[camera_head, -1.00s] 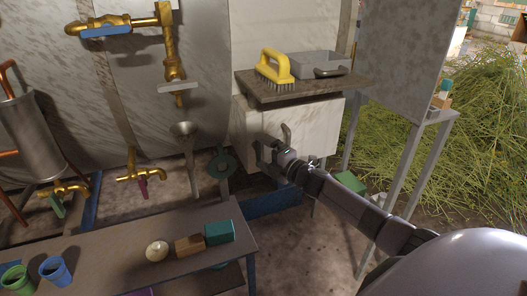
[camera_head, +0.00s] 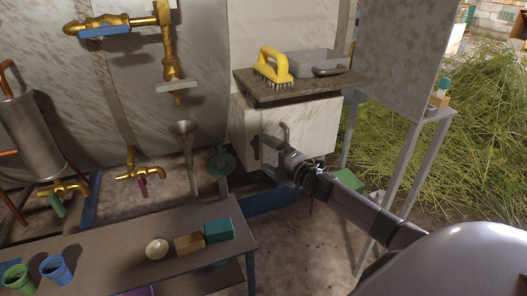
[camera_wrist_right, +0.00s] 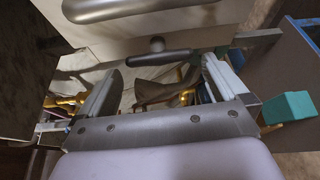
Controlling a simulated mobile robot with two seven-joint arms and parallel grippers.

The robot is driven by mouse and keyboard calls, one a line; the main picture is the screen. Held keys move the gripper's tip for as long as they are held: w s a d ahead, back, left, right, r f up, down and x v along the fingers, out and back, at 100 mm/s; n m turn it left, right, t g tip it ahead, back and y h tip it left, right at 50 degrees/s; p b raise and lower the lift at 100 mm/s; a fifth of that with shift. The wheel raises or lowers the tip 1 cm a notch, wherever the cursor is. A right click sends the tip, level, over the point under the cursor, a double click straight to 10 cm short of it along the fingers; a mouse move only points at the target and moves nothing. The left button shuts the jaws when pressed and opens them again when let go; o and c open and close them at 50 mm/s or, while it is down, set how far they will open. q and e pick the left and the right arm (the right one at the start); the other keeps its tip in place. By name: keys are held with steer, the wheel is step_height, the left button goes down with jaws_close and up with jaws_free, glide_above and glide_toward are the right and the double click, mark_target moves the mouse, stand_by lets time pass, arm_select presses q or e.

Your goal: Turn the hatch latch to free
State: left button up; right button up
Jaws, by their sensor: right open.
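The hatch is the pale front of a box (camera_head: 312,127) under a shelf in the head view. A curved grey handle (camera_head: 285,132) stands out from it. In the right wrist view, a dark bar with a round knob, apparently the latch (camera_wrist_right: 160,59), lies crosswise on the hatch, below the big grey handle (camera_wrist_right: 150,8). My right gripper (camera_head: 270,150) is at the hatch front, just below the handle. In the wrist view its two fingers (camera_wrist_right: 160,74) are apart, with the bar between or just beyond their tips. Contact cannot be told. My left gripper is out of view.
A shelf (camera_head: 352,80) above the box holds a yellow brush (camera_head: 273,66) and a grey tray (camera_head: 318,62). A metal stand (camera_head: 406,170) is close to my right arm. A low table (camera_head: 110,246) with cups and blocks is at front left.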

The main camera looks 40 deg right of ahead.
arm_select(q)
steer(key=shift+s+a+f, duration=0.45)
arm_select(e)
steer(key=shift+s+d, duration=0.15)
steer(key=shift+s, duration=0.9)
steer(key=shift+s+d, duration=0.15)
steer(key=shift+s, duration=0.9)
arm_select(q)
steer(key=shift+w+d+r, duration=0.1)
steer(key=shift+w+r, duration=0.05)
